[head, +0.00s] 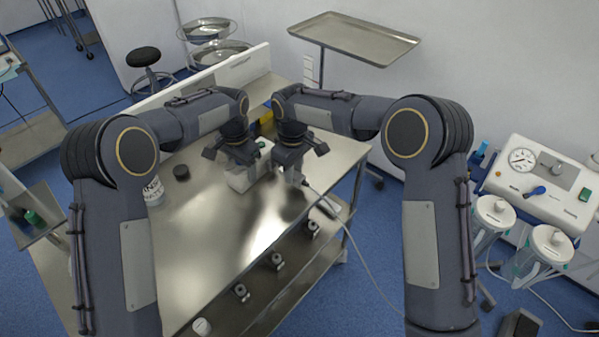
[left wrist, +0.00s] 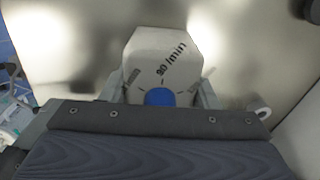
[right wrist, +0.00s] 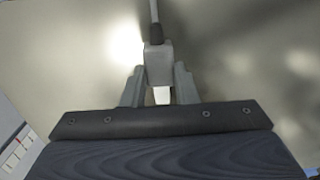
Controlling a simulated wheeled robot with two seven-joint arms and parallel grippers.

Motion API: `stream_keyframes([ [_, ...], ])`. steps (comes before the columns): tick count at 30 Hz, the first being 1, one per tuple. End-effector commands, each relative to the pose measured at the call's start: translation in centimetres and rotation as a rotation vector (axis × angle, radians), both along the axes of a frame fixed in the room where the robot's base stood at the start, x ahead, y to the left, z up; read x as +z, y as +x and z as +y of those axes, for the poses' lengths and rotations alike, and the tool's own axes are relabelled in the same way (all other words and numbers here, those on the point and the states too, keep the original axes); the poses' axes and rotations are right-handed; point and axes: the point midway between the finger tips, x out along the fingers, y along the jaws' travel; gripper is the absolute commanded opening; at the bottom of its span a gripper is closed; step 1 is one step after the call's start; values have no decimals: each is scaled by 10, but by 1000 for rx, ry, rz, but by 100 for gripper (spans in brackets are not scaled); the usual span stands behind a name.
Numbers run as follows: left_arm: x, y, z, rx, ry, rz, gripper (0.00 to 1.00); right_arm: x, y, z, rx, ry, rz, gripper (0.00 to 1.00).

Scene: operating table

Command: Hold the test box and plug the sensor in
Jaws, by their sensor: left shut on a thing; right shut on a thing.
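The test box (head: 241,181) is a pale box on the steel table. In the left wrist view the test box (left wrist: 165,62) shows black lettering ending in "/min" and a blue round part. My left gripper (head: 238,163) is shut on it, one finger on each side. My right gripper (head: 292,168) is shut on the sensor's grey plug body (right wrist: 157,62), with its cable leading away and a pale tip between the fingers. The sensor is apart from the box, to its right in the head view. The box's socket is not clearly visible.
The steel table (head: 215,235) is mostly bare at the front. A white lettered container (head: 153,193) and a dark round piece (head: 181,172) stand at its left. The sensor cable (head: 350,240) hangs off the right edge. A suction unit (head: 540,178) stands at right.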

Motion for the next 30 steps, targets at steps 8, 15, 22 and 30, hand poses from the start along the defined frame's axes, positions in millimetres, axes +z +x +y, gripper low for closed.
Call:
stream_keyframes([
  [8, 1, 0, 0, 0, -1, -2, 22, 0, 5, 6, 0, 0, 0, 0],
  [15, 1, 0, 0, 0, -1, -2, 22, 0, 5, 6, 0, 0, 0, 0],
  [22, 1, 0, 0, 0, -1, -2, 22, 1, 6, 6, 0, 0, 0, 0],
  [30, 1, 0, 0, 0, -1, -2, 22, 1, 5, 6, 0, -1, -1, 0],
])
